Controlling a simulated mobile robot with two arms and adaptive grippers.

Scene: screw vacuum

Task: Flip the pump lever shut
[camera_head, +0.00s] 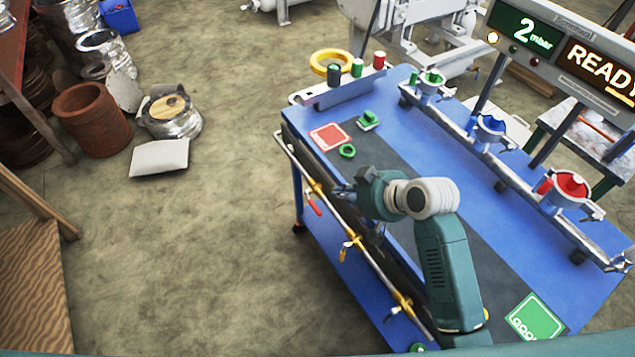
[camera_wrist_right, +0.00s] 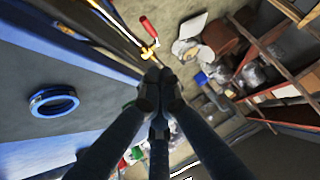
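The pump lever (camera_head: 313,207) has a red handle and sits on a brass valve on the pipe along the table's left side. In the right wrist view the red lever (camera_wrist_right: 148,26) sticks out from the brass valve (camera_wrist_right: 149,50), just beyond my fingertips. My right gripper (camera_head: 345,191) is over the table's left edge, to the right of the lever and apart from it. In the wrist view its fingers (camera_wrist_right: 158,76) are drawn together with nothing seen between them. My left gripper is not in view.
The pipe carries more brass valves (camera_head: 346,248) nearer the front. The display reads "2 mbar" and "READY".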

